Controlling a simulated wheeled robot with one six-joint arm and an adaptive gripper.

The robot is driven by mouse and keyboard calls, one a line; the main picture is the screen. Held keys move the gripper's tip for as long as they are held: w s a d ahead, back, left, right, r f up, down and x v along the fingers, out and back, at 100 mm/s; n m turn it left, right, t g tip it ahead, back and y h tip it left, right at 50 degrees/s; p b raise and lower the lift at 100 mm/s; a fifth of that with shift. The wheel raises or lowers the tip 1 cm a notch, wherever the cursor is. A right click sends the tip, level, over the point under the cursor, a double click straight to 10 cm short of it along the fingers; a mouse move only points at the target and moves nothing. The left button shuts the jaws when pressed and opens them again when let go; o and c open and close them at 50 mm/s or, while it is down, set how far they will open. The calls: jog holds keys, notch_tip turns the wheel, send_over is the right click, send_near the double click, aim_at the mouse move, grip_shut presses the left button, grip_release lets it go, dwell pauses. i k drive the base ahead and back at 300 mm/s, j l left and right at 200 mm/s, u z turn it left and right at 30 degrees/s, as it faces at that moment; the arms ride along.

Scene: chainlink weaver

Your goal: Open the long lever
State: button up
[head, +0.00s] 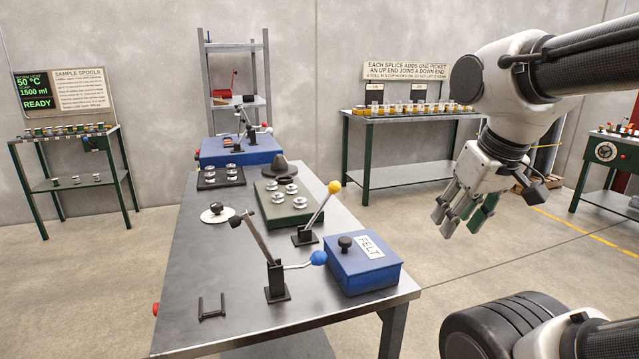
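Two levers stand on the grey metal table (215,275). The nearer lever (258,240) has a black base, a long grey bar tilted up to the left with a dark end, and a short bent arm to the right with a blue knob (318,258). The other lever (319,213) stands behind it on a black base and tilts up right to a yellow knob (334,187). Which one the task calls long is not labelled. My gripper (462,222) hangs right of the table, apart from both levers, pointing down, fingers spread and empty.
A blue box (362,279) marked FELT stands right of the levers. A green tray (280,215) of metal parts, a round disc (216,215) and a small black bracket (211,308) are on the table. A green-legged bench (405,116) stands behind.

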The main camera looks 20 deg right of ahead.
aim_at(334, 186)
jog(key=l+u, duration=0.3)
jog(key=l, duration=0.45)
jog(key=l+u, duration=0.3)
jog(key=l, duration=0.45)
jog(key=k, duration=0.05)
